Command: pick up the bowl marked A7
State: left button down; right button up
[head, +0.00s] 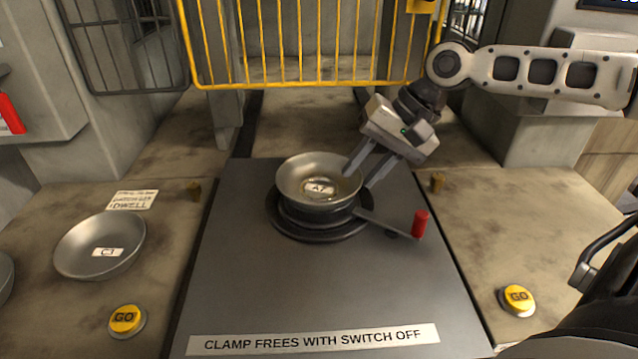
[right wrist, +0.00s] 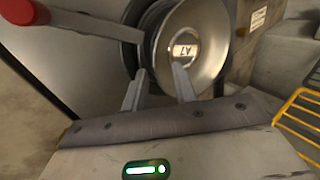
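The metal bowl marked A7 (head: 318,172) sits upright on a dark round base (head: 290,222) in the middle of the grey plate. It also shows in the right wrist view (right wrist: 205,58), with its label upside down. My right gripper (head: 357,178) is at the bowl's right rim, fingers spread. One finger reaches over the inside of the bowl and the other is outside the rim. In the right wrist view the fingers (right wrist: 159,73) are apart with the rim between them; whether either touches it I cannot tell. My left gripper is out of view.
A lever with a red handle (head: 420,223) sticks out right of the base. A bowl marked C1 (head: 100,247) stands at left. Yellow GO buttons sit at left (head: 127,319) and right (head: 518,296). A sign (head: 314,340) reads "CLAMP FREES WITH SWITCH OFF". A yellow fence (head: 300,40) stands behind.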

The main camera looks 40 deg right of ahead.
jog(key=shift+f, duration=0.25)
jog(key=shift+w, duration=0.1)
grip_shut()
